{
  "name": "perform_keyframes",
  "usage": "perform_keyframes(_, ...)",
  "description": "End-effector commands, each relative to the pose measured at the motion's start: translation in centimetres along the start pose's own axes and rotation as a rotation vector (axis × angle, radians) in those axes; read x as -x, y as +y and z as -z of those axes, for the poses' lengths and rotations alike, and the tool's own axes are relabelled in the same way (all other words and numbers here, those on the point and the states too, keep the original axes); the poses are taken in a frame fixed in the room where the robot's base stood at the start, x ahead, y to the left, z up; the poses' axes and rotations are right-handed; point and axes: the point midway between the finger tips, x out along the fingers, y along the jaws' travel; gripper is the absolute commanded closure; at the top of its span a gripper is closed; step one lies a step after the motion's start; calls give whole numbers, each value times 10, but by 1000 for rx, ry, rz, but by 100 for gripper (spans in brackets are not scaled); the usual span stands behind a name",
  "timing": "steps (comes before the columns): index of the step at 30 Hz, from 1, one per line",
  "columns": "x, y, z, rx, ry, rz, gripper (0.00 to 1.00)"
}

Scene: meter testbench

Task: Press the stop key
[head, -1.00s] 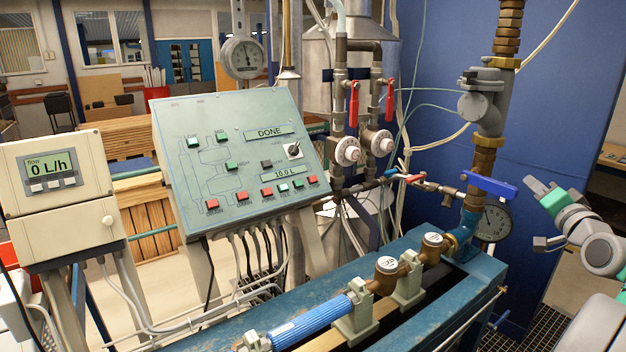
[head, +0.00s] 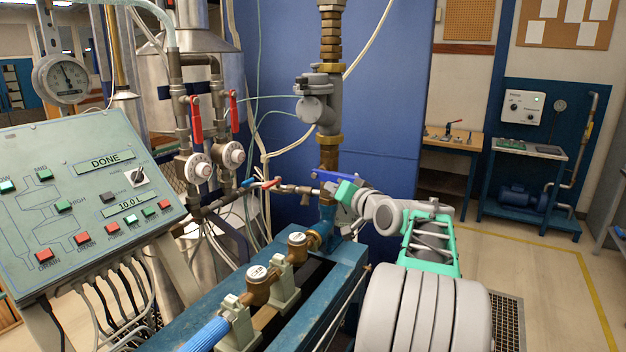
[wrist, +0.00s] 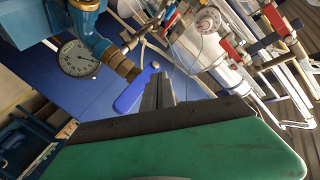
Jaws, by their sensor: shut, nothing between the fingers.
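The control panel (head: 30,215) stands tilted at the left in the head view, its display reading DONE and a lower one 10.0 L. Along its lower edge is a row of keys; the rightmost is a red key (head: 164,204), probably the stop key, though its label is too small to read surely. My gripper (head: 331,188) is right of the panel, well apart from it, near the blue valve lever (head: 325,175). In the wrist view its dark fingers (wrist: 158,90) are together and empty, with the blue lever beside them. The panel does not show in the wrist view.
Open floor lies at the right (head: 550,290).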

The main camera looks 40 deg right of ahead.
Motion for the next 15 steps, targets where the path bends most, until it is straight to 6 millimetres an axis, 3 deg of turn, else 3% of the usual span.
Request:
perform_keyframes(1,-6,-22,-27,31,-64,-8,100)
perform_keyframes(5,-7,-61,-97,115,-228,-49,100)
perform_keyframes(8,4,-87,-152,185,-357,-77,100)
perform_keyframes(11,25,-108,-206,258,-487,-104,100)
perform_keyframes(15,70,-128,-276,367,-667,-137,100)
